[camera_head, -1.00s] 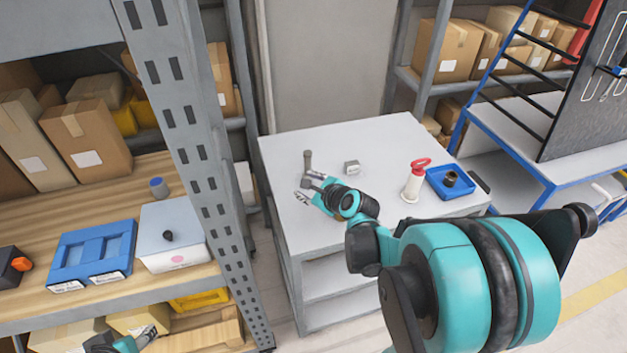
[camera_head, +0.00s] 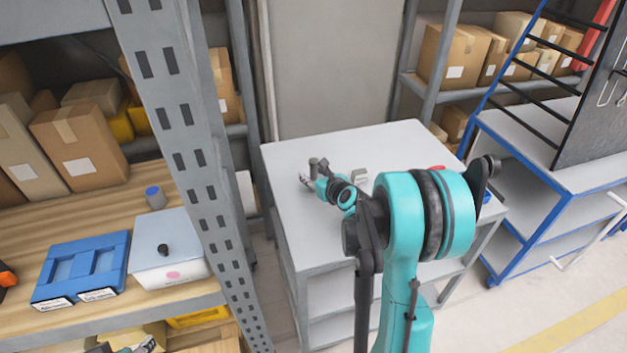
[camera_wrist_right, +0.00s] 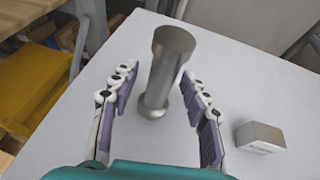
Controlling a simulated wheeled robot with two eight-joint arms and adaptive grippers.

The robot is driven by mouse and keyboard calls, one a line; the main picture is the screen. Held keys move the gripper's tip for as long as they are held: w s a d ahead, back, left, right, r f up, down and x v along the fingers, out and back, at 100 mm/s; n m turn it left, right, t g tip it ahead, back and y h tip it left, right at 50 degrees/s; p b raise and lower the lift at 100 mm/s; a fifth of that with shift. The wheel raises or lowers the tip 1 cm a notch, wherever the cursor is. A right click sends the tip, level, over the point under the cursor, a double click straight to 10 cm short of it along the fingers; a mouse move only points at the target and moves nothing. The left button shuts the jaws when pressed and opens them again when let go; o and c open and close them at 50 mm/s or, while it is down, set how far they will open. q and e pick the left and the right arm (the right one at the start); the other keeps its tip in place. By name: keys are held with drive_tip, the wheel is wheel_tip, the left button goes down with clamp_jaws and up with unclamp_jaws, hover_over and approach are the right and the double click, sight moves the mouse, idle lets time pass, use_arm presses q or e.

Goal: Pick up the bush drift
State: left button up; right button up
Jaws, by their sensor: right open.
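The bush drift (camera_head: 314,164) appears to be the grey metal cylinder standing upright near the back left of the grey table. It also shows in the right wrist view (camera_wrist_right: 170,65), with a wider collar at its foot. My right gripper (camera_wrist_right: 160,76) is open, with its two purple-padded fingers on either side of the drift in that view. I cannot tell whether either finger touches it. In the head view the right gripper (camera_head: 309,181) is small and close to the drift. Part of my left gripper (camera_head: 146,345) shows at the bottom left edge; its jaws are unclear.
A small grey block (camera_wrist_right: 260,137) stands right of the drift, also visible in the head view (camera_head: 360,175). My right arm largely hides the table's right side, with a bit of red (camera_head: 437,168) showing. A shelf post (camera_head: 190,150) stands left of the table (camera_head: 385,140).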

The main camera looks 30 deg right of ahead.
drive_tip(key=shift+r, duration=0.1)
drive_tip(key=shift+c, duration=0.2)
clamp_jaws()
